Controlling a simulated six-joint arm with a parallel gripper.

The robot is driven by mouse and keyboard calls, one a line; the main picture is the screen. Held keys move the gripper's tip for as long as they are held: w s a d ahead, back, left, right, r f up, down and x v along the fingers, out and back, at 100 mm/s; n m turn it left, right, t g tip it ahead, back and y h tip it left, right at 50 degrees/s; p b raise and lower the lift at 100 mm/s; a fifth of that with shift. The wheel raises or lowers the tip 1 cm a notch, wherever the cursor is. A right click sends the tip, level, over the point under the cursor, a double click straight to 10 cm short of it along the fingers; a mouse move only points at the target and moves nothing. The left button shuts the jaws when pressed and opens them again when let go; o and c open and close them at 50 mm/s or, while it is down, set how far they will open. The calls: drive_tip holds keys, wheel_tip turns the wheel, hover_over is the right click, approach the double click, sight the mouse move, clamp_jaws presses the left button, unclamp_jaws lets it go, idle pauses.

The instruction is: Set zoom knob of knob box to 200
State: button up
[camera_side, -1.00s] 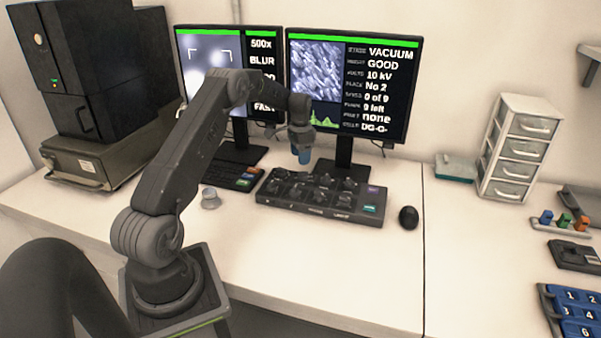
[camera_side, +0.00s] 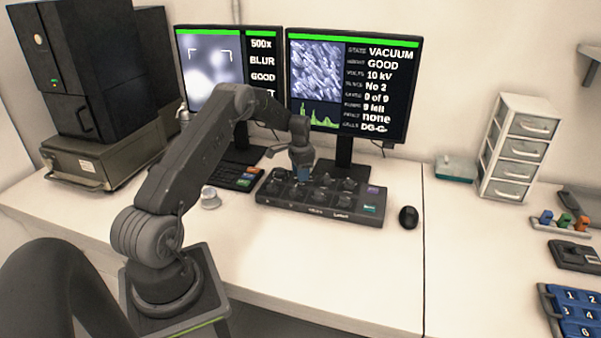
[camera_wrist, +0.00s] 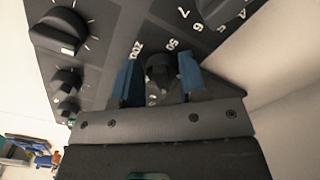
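The dark knob box (camera_side: 362,215) lies on the white table in front of the monitors, with several black knobs on top. My gripper (camera_side: 304,176) is low over the back middle of the box, pointing down. In the wrist view my gripper (camera_wrist: 159,72) has its two blue fingertips on either side of one black knob (camera_wrist: 158,70). Gaps show between the knob and both fingers, so it is open. Upside-down marks, "200" and "50", show beside this knob. The knob's pointer is hard to read. The left monitor (camera_side: 216,70) reads "500x" and "BLUR".
Other knobs (camera_wrist: 62,32) sit close beside my gripper. The right monitor (camera_side: 350,85) stands just behind the box. A mouse (camera_side: 408,217) lies right of the box and a dark keypad (camera_side: 235,178) left. The table in front is clear.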

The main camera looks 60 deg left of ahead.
drive_tip(key=c, duration=0.5)
drive_tip(key=shift+n, duration=0.3)
drive_tip(key=n, duration=0.4)
drive_tip(key=shift+d, duration=0.2)
drive_tip(key=n, duration=0.5)
drive_tip(key=shift+w+d, duration=0.15)
drive_tip(key=shift+d, duration=0.05)
drive_tip(key=o, duration=0.9)
drive_tip(key=shift+r, duration=0.1)
